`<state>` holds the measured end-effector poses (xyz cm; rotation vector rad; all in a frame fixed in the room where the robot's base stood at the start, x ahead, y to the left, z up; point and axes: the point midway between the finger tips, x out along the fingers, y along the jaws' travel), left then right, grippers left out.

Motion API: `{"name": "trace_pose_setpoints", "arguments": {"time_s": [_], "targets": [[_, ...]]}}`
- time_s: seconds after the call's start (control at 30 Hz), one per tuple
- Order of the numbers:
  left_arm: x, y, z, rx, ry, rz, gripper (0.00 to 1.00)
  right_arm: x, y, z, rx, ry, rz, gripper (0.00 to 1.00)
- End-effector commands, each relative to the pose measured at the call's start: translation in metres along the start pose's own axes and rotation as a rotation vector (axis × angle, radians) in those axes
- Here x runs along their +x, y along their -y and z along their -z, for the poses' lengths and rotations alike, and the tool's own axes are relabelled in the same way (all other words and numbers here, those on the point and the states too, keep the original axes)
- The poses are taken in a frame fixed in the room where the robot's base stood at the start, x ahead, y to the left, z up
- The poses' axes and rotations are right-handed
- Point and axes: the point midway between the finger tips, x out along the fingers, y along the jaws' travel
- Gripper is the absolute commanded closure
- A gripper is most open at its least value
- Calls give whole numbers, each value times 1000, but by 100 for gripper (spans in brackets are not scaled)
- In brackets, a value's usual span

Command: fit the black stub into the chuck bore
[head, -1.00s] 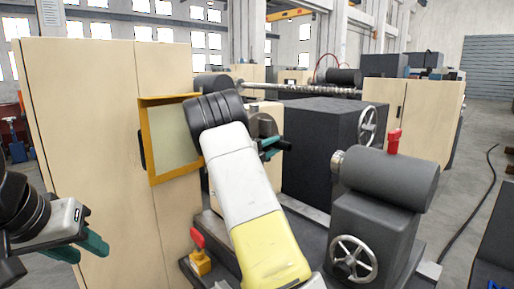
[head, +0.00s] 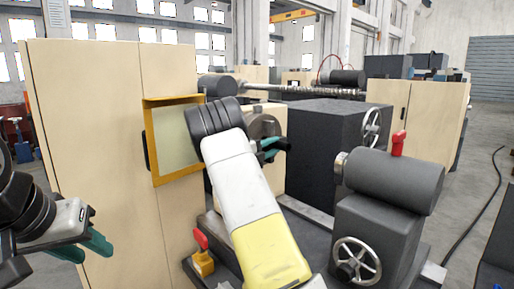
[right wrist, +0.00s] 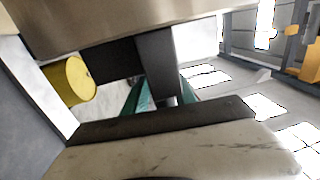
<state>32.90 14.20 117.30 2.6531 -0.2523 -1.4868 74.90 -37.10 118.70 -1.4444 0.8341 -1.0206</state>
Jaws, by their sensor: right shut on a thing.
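The grey round chuck (head: 264,124) is on the lathe headstock in the middle of the head view, partly hidden by my right arm. My right gripper (head: 274,147) is just in front of it, its teal fingers beside the chuck face. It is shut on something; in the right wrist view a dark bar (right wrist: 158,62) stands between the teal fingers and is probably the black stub. I cannot make out the stub in the head view. The bore is hidden, and I cannot tell whether the stub touches it. My left gripper (head: 92,252) is open and empty at the lower left.
The dark tailstock (head: 388,180) with a handwheel (head: 356,261) and red lever stands right of my right arm. The tall beige cabinet (head: 90,130) is at the left. A red-topped yellow switch box (head: 202,262) is low in front. A yellow cylinder (right wrist: 70,80) shows in the wrist view.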

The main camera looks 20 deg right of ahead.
Motion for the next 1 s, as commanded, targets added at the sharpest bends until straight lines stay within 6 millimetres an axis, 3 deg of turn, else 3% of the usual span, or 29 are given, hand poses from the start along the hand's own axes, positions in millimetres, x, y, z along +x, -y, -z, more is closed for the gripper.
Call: {"name": "trace_pose_setpoints", "arguments": {"time_s": [0.37, 0.4, 0.5, 1.0], "targets": [[0, 0, 0, 0, 0, 0, 64, 1, 2, -9, 4, -1, 4, 100], [0, 0, 0, 0, 0, 0, 64, 1, 2, -8, 3, -1, 4, 60], [0, 0, 0, 0, 0, 0, 64, 0, 2, -8, 3, 0, 3, 42], [0, 0, 0, 0, 0, 0, 64, 0, -1, -6, -1, 1, -3, 42]]}}
